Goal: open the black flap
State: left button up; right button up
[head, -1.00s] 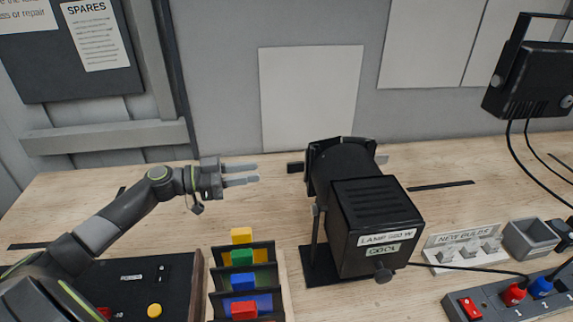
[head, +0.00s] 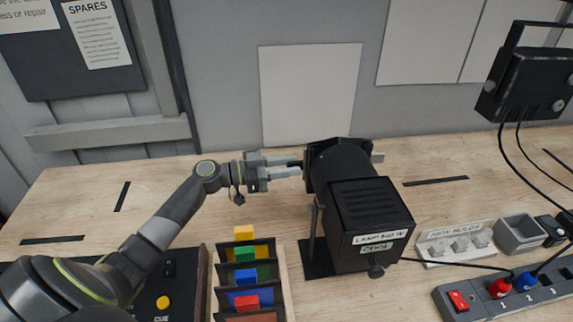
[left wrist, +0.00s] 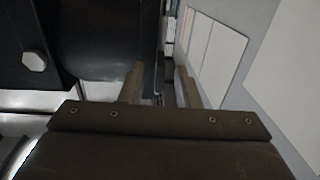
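A black stage lamp (head: 370,225) with labels "LAMP 250 W" and "COOL" stands on the bench, its front end facing the back wall. A small black tab (head: 296,164), apparently part of the black flap, sticks out left from the lamp's front end. My left gripper (head: 286,164) is level with the tab, its two fingers apart with the tab's end between their tips. In the left wrist view the open fingers (left wrist: 160,88) straddle a thin dark upright edge; I cannot tell whether they touch it. The rest of the flap is hidden. My right gripper is out of view.
Bulb tray (head: 456,243), grey bin (head: 520,234) and power strip (head: 505,290) are at the right.

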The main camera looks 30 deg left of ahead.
pick_arm(q)
grip_shut()
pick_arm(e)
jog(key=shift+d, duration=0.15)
pick_arm(q)
jog(key=n+t+y, duration=0.1)
jog(key=n+t+y+p, duration=0.1)
jog(key=y, duration=0.1)
jog(key=s+d+n+t+y, duration=0.1)
jog(key=n+t, duration=0.1)
jog(key=shift+d+y, duration=0.1)
jog(key=shift+y, duration=0.3)
jog(key=shift+s+d+n+y+p, duration=0.1)
jog(key=shift+n+y+p, duration=0.2)
jog(key=shift+y+p, duration=0.1)
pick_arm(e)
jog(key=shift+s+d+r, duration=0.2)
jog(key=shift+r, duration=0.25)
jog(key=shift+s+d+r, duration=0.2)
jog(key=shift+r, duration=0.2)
pick_arm(q)
jog(key=shift+f, duration=0.1)
grip_release()
